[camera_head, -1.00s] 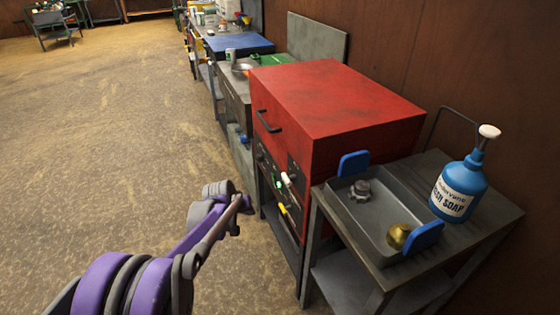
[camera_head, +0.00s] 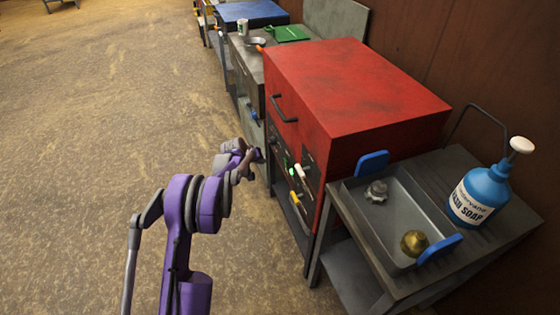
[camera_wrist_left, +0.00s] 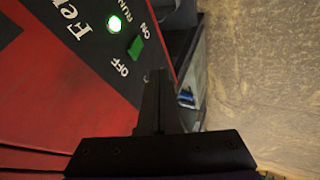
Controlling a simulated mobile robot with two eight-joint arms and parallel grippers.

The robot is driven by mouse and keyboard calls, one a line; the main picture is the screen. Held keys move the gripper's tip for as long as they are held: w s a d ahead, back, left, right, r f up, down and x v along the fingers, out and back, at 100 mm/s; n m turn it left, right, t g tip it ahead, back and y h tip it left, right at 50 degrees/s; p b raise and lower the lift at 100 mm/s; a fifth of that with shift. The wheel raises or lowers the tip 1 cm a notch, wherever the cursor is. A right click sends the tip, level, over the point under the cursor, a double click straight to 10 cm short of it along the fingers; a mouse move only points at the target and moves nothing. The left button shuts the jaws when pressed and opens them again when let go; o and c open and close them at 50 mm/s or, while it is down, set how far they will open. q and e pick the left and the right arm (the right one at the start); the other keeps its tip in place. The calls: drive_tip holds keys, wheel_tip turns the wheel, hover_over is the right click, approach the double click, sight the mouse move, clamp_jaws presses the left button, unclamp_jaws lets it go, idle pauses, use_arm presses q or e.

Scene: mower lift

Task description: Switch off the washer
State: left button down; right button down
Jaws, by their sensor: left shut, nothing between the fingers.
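The washer is a red box (camera_head: 350,85) with a black control panel on its front. In the left wrist view the panel (camera_wrist_left: 75,60) shows a lit green lamp (camera_wrist_left: 114,24) by the word RUN. A green switch (camera_wrist_left: 136,47) sits between the words ON and OFF. My left gripper (camera_wrist_left: 157,76) is shut and empty, its tips close below the switch on the OFF side in the picture; I cannot tell whether they touch the panel. In the head view the left gripper (camera_head: 258,154) is left of the washer's front. My right gripper is not in view.
A grey cart (camera_head: 460,175) on the right holds a basin (camera_head: 385,225) with metal parts and a blue soap bottle (camera_head: 483,193). Benches line the wall behind. The floor at left is clear.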

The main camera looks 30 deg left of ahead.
use_arm(q)
drive_tip(key=w+d+f, duration=0.2)
drive_tip(key=w+f, duration=0.5)
drive_tip(key=w, duration=0.2)
drive_tip(key=shift+w+d, duration=0.2)
drive_tip(key=shift+d, duration=0.2)
drive_tip(key=shift+f, duration=0.15)
drive_tip(key=shift+w+d, duration=0.15)
drive_tip(key=shift+w, duration=0.05)
drive_tip(key=shift+r, duration=0.25)
drive_tip(key=shift+r, duration=0.7)
